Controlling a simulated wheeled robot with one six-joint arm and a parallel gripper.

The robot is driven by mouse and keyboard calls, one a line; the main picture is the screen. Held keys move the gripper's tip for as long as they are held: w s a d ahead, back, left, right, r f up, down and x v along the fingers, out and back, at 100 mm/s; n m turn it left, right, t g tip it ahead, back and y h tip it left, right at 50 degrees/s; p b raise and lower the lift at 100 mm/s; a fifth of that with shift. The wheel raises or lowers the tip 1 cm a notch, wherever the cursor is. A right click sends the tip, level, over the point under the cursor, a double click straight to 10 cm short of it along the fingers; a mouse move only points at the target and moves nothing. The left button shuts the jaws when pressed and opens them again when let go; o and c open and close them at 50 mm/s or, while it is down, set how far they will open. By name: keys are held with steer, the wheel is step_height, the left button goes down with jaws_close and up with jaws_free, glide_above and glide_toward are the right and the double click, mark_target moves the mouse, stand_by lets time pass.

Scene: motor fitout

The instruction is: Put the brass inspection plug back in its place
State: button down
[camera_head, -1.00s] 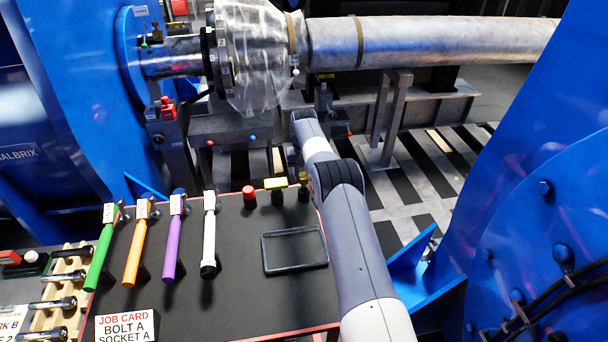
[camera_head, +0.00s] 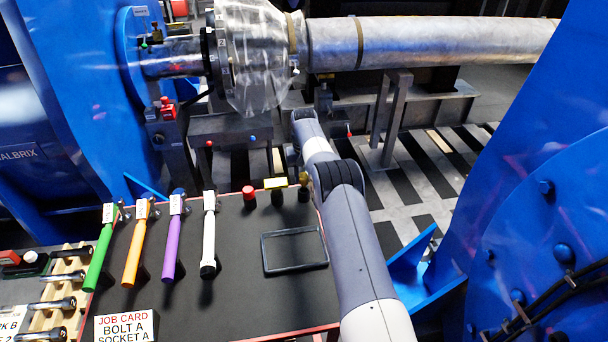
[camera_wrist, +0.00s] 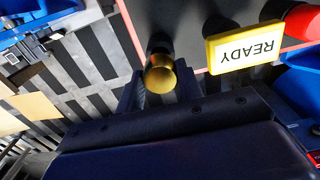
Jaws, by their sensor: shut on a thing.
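The brass plug (camera_wrist: 160,74) shows in the wrist view as a round gold-coloured end between the two fingers of my gripper (camera_wrist: 160,90). My gripper is shut on it. A dark round shape adjoins the plug's far side; I cannot tell whether it is a seat or a shadow. In the head view the brass plug (camera_head: 303,179) shows at the back right corner of the dark tabletop (camera_head: 235,290), beside my arm. My gripper's fingers are not clear in the head view.
A yellow READY sign (camera_wrist: 243,47) and a red knob (camera_head: 249,192) stand left of the plug in the head view. An empty rectangular frame (camera_head: 294,268) and several coloured-handled tools lie on the table. Right of the table, slatted floor shows, then a blue housing (camera_head: 540,230).

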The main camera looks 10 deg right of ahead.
mark_target(304, 175)
steer(key=shift+f+b, duration=1.1)
steer(key=shift+f, duration=0.6)
steer(key=c, duration=0.9)
jaws_free()
step_height(304, 175, up, 11)
steer(key=shift+f, duration=0.1)
step_height(304, 175, down, 11)
steer(key=shift+r, duration=0.1)
steer(key=shift+r+p, duration=0.3)
steer(key=shift+r, duration=0.1)
